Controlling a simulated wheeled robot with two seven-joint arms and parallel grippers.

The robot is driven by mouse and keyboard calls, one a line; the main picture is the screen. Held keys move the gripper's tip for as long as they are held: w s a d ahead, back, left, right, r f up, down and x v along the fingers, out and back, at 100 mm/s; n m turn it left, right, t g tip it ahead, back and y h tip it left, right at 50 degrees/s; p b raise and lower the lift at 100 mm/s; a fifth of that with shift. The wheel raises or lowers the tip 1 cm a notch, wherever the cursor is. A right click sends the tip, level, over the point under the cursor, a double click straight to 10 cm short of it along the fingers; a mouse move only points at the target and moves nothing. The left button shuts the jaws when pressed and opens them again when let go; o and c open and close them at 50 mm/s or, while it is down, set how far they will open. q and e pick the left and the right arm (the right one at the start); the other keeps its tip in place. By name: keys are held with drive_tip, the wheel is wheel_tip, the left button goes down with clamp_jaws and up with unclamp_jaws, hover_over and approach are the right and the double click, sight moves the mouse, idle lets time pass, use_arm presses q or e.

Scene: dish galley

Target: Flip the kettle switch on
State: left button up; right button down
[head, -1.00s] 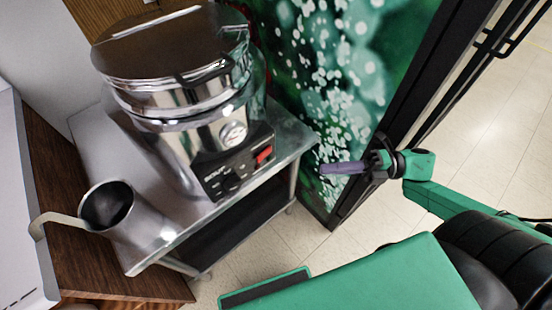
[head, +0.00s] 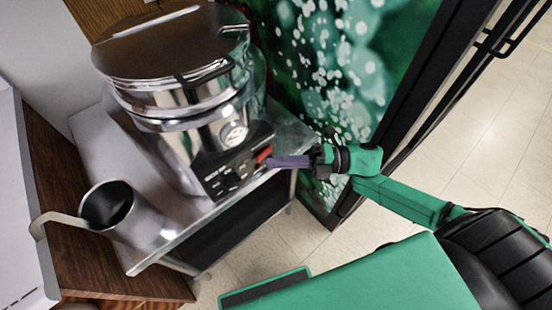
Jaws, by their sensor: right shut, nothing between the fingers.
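The kettle (head: 180,80) is a large shiny metal pot with a lid, standing on a metal stand. Its black control panel (head: 213,168) faces the lower right and carries a dark knob. A red switch (head: 264,153) sits at the panel's right end. My right gripper (head: 270,162) comes in from the right, its purple fingers shut with nothing between them. The fingertips are at the lower edge of the red switch and hide part of it; I cannot tell whether they touch it. My left gripper is not in view.
A metal jug (head: 118,208) with a long handle stands left on the stand's top (head: 165,235). A wooden counter (head: 70,250) lies at the left. A green patterned panel with a black frame (head: 345,75) rises behind my right arm. Open tiled floor (head: 500,130) lies at right.

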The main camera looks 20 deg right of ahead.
drive_tip(key=shift+w+a, duration=0.25)
drive_tip(key=shift+w, duration=0.1)
drive_tip(key=shift+w+a+r+m+t+p, duration=0.15)
drive_tip(key=shift+r+m+t+p, duration=0.15)
drive_tip(key=shift+t+p, duration=0.25)
drive_tip(key=shift+f, duration=0.25)
